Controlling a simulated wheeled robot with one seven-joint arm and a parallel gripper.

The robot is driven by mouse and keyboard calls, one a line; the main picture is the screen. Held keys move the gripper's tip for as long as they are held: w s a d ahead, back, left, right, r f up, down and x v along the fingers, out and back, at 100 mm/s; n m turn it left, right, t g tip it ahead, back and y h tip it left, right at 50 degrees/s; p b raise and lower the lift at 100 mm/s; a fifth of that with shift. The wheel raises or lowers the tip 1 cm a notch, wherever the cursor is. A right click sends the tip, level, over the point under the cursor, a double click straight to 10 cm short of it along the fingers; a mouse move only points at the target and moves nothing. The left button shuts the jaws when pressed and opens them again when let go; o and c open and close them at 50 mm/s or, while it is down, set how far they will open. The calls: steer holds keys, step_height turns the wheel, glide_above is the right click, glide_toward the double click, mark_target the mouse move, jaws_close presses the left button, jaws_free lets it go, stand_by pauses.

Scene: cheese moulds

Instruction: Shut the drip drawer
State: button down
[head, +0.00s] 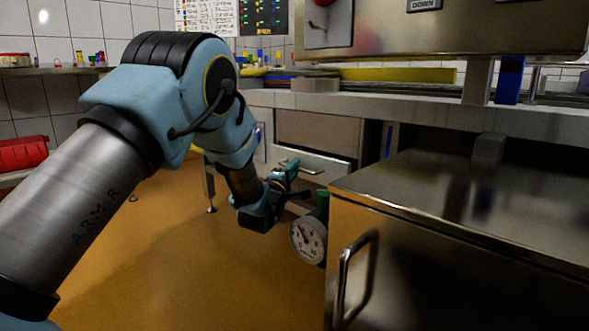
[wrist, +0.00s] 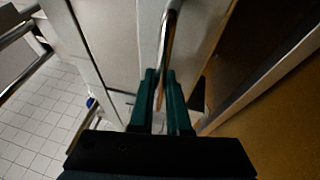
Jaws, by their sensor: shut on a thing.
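The drip drawer (head: 328,168) is a pale metal front under the counter, below a grey panel. It appears to stand out from the cabinet, though how far is hard to tell. Its bar handle (head: 308,171) faces me. My gripper (head: 291,168) is at that front, with its teal fingers on the handle. In the wrist view the two fingers of my gripper (wrist: 163,95) close around the metal handle (wrist: 169,35), with the pale drawer front (wrist: 203,30) behind it. The drawer's inside is not clearly seen.
A metal cabinet (head: 460,190) with a vertical handle stands close at the right. A round dial gauge (head: 309,240) is beside its left edge, just below my gripper. A counter (head: 400,103) runs above the drawer. Open orange floor (head: 215,265) lies at the left.

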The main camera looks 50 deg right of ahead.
mark_target(304, 165)
steer(key=shift+s+d, duration=0.1)
steer(key=shift+d, duration=1.85)
steer(key=c, duration=1.2)
jaws_free()
steer(key=shift+o, duration=0.2)
steer(key=p+v, duration=0.3)
steer(key=v, duration=0.7)
steer(key=shift+a+p, duration=0.4)
steer(key=shift+s, duration=0.1)
